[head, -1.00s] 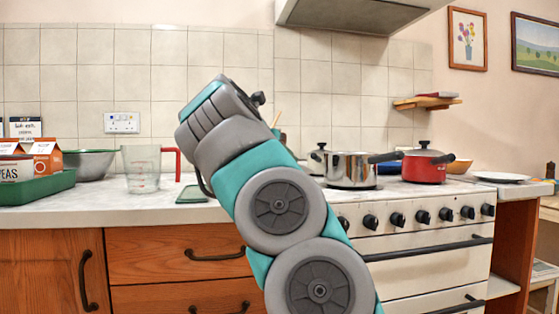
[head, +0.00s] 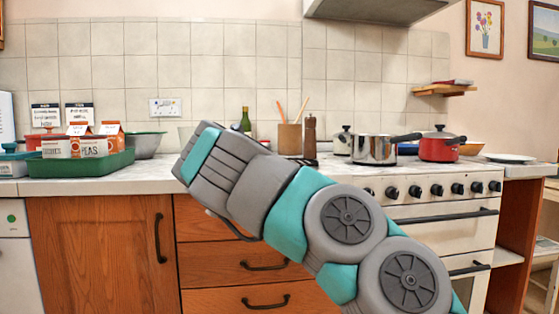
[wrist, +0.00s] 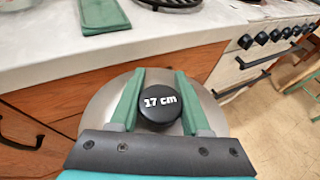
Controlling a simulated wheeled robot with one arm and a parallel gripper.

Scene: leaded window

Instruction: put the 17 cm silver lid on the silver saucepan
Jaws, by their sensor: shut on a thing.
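In the wrist view my gripper (wrist: 159,76) is shut on the black knob of the silver lid (wrist: 101,106); the knob is marked "17 cm". The lid's flat silver disc lies below the fingers, level with or in front of the worktop edge and over the drawer fronts. The silver saucepan (head: 373,150) stands on the stove in the head view, its black handle pointing right. Its top looks uncovered. My arm hides the gripper and the lid in the head view.
A red lidded pot (head: 438,148) stands right of the saucepan. Another silver pot with a black-knobbed lid (head: 342,141) is behind it. A green cloth (wrist: 103,15) lies on the worktop. A green tray (head: 80,166) holds cartons and tins at the left. A pepper mill (head: 310,136) stands near the stove.

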